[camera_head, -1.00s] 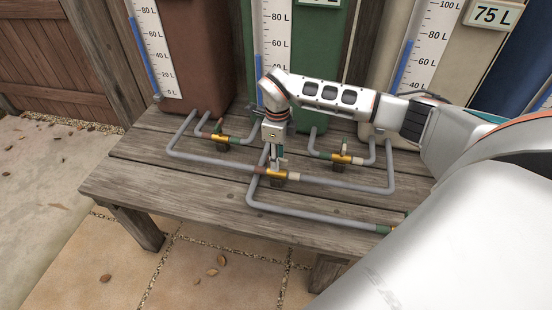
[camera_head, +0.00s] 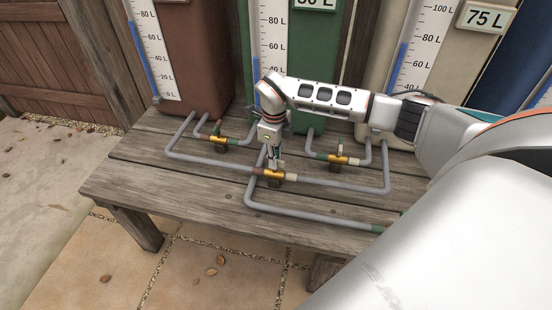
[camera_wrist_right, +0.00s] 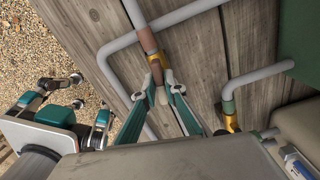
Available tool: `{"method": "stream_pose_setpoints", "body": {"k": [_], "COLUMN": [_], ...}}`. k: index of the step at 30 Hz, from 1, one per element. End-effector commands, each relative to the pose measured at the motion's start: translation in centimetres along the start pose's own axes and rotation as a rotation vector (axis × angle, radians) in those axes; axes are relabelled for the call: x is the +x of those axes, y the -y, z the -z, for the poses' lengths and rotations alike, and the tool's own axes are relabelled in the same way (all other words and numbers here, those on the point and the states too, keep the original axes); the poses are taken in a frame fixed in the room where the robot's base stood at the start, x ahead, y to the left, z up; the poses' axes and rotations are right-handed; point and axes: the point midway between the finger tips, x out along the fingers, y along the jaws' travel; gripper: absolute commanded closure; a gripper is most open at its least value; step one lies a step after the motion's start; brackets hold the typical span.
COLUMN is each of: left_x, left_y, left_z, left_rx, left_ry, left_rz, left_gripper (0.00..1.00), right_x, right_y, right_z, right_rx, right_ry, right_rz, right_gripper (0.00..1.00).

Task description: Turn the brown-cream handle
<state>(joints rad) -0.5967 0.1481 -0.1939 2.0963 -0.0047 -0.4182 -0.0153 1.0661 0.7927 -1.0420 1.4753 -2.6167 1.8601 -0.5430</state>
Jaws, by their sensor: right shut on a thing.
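A small brass valve (camera_head: 273,174) lies in the front pipe run, with a brown collar on its left and a cream collar on its right. It also shows in the right wrist view (camera_wrist_right: 166,74), with the brown collar (camera_wrist_right: 148,42) above it. My right gripper (camera_head: 274,163) points down onto this valve, shut on its brown-cream handle. The fingers mostly hide the handle. In the wrist view the teal fingers (camera_wrist_right: 161,92) close in at the valve. My left gripper (camera_wrist_right: 90,98) shows at the left of the wrist view, its fingers apart, clear of the pipes.
Two other brass valves sit nearby, one at the back left (camera_head: 219,139) and one to the right (camera_head: 338,160). Grey pipes run over the wooden bench (camera_head: 150,192). Brown (camera_head: 202,60), green and cream tanks stand behind. The bench's front left is bare.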

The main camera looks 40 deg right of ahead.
Motion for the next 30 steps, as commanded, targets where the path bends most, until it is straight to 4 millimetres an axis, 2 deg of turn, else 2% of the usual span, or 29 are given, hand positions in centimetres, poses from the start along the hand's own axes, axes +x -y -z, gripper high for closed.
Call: {"method": "stream_pose_setpoints", "body": {"k": [1, 7, 15, 30], "left_x": [-0.2, -1.0, -1.8, -3.6], "left_y": [0.3, 0.4, 0.2, -0.6], "left_z": [0.5, 0.2, 2.7, 4.0], "left_rx": [0.002, -0.009, -0.033, -0.07], "left_ry": [-0.003, 0.014, -0.018, -0.007], "left_rz": [0.004, 0.006, -0.001, -0.025], "left_gripper": [0.36, 0.36, 0.36, 0.36], "right_x": [-0.6, -0.8, -0.7, -0.4], "right_y": [0.1, 0.1, 0.0, 0.0], "right_z": [-0.1, -0.1, -0.1, 0.0], "right_rx": [0.031, 0.204, 0.461, 0.934], "right_ry": [0.004, 0.006, 0.003, 0.001], "right_rz": [0.004, 0.004, 0.002, 0.001], "right_gripper": [1.0, 1.0, 1.0, 1.0]}}
